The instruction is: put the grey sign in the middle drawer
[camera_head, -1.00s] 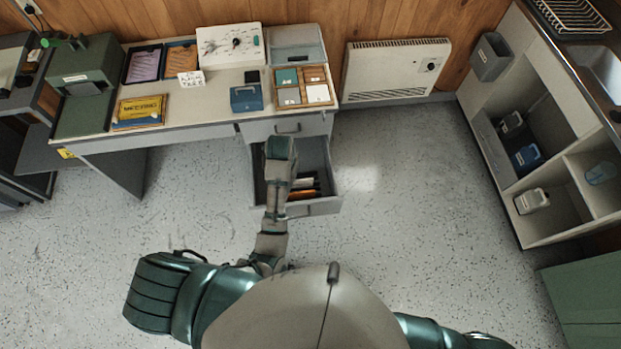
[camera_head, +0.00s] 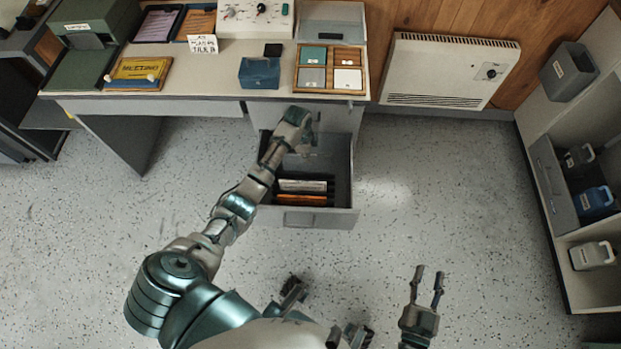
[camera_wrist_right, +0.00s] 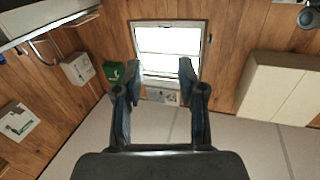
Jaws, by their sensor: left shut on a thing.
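A grey desk drawer (camera_head: 285,217) stands pulled out below the desk's right end. White, dark and orange edges of flat items (camera_head: 303,193) show inside it. My left gripper (camera_head: 303,146) is over the back part of this open drawer, pointing down. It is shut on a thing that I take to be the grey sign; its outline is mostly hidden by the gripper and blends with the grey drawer. My right gripper (camera_head: 428,278) is open and empty above the floor, away from the desk. Its spread fingers show in the right wrist view (camera_wrist_right: 160,75).
The desk top holds a compartment tray (camera_head: 297,72) with coloured squares, a blue box (camera_head: 259,73) and a yellow sign (camera_head: 140,69). A white heater (camera_head: 450,70) is on the wall to the right. The floor (camera_head: 430,190) between desk and right-hand shelves is clear.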

